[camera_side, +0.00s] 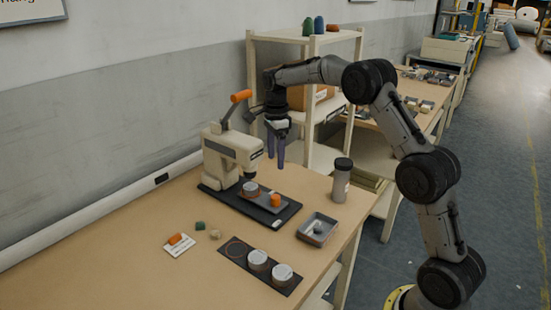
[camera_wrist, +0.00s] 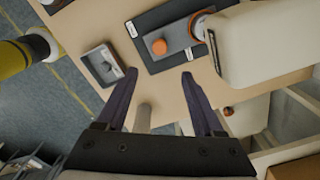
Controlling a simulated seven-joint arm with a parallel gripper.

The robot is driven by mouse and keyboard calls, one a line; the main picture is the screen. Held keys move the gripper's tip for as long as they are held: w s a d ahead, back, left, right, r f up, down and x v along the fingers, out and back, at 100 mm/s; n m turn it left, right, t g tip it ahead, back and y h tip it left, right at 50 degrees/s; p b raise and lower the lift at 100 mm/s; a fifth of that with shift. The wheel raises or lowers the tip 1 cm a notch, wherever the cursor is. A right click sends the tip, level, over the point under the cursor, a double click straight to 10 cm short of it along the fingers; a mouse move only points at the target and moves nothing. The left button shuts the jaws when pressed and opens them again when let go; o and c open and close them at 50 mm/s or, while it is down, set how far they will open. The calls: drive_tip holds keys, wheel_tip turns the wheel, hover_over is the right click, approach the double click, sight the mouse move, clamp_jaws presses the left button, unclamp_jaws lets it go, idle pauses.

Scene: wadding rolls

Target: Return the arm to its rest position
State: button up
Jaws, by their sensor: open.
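My gripper (camera_side: 275,160) hangs in the air with its dark purple fingers pointing down, just behind and right of the beige press (camera_side: 228,150) with its orange handle. It is open, and no object shows between the fingertips in the wrist view (camera_wrist: 159,75). My arm is bent, reaching left from its base at the lower right. Under the press head a round cup (camera_side: 251,190) stands on a grey plate, with an orange roll (camera_side: 275,201) beside it. Both also show in the wrist view.
A grey bottle with a black lid (camera_side: 341,180) stands near the table's right edge. In front are a metal tray (camera_side: 317,231) holding a small piece, a dark rack (camera_side: 236,260) with two white-topped cups, and a white card (camera_side: 179,245) with an orange roll. A shelf (camera_side: 312,60) stands behind.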

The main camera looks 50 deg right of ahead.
drive_tip(key=s+a+r+t, duration=0.2)
drive_tip(key=a+r, duration=0.2)
drive_tip(key=r, duration=0.6)
drive_tip(key=s+a+r+n+t, duration=0.1)
drive_tip(key=s+a+r+n, duration=0.2)
drive_tip(key=s+a+r, duration=0.15)
drive_tip(key=s+a+r+n+t, duration=0.1)
drive_tip(key=s+a+r+n, duration=0.1)
drive_tip(key=s+a+r, duration=0.3)
drive_tip(key=s+a+f+n+t, duration=0.1)
drive_tip(key=s+a+f+n, duration=0.15)
drive_tip(key=s+n, duration=0.85)
drive_tip(key=s+f+n, duration=0.7)
drive_tip(key=s+f, duration=0.2)
drive_tip(key=s, duration=0.2)
drive_tip(key=shift+s+n, duration=0.25)
drive_tip(key=shift+n, duration=0.05)
drive_tip(key=shift+f, duration=0.1)
